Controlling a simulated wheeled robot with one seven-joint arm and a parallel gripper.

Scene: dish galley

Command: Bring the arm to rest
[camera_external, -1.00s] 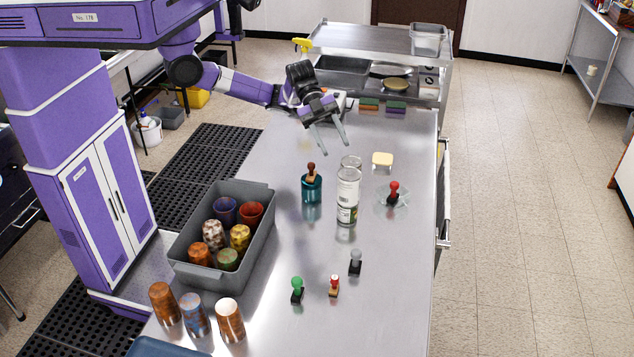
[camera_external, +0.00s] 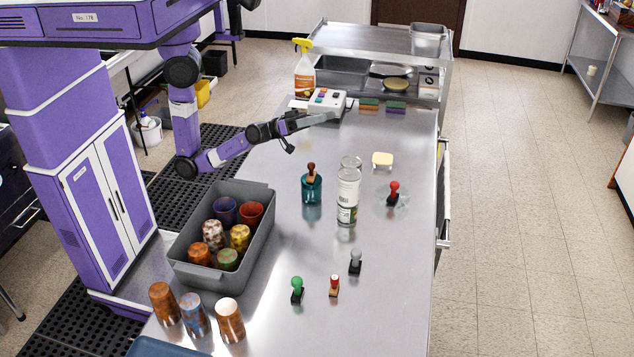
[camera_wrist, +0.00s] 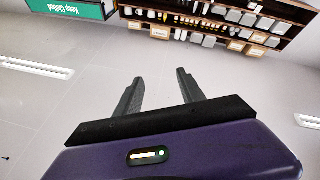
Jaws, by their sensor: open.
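My gripper (camera_external: 315,120) is at the end of my purple arm, over the far left part of the steel counter (camera_external: 310,260). It reaches toward the right in front of a white box with coloured buttons (camera_external: 327,99). Whether it touches the box cannot be told. In the wrist view my gripper (camera_wrist: 158,92) shows two dark fingers spread apart with nothing between them. The wrist camera faces the ceiling, a green sign (camera_wrist: 68,8) and shelves of goods (camera_wrist: 225,22).
A grey bin (camera_external: 180,248) with several cups stands at the left of the counter. An orange spray bottle (camera_external: 304,75) stands behind the box. The right edge strip is clear.

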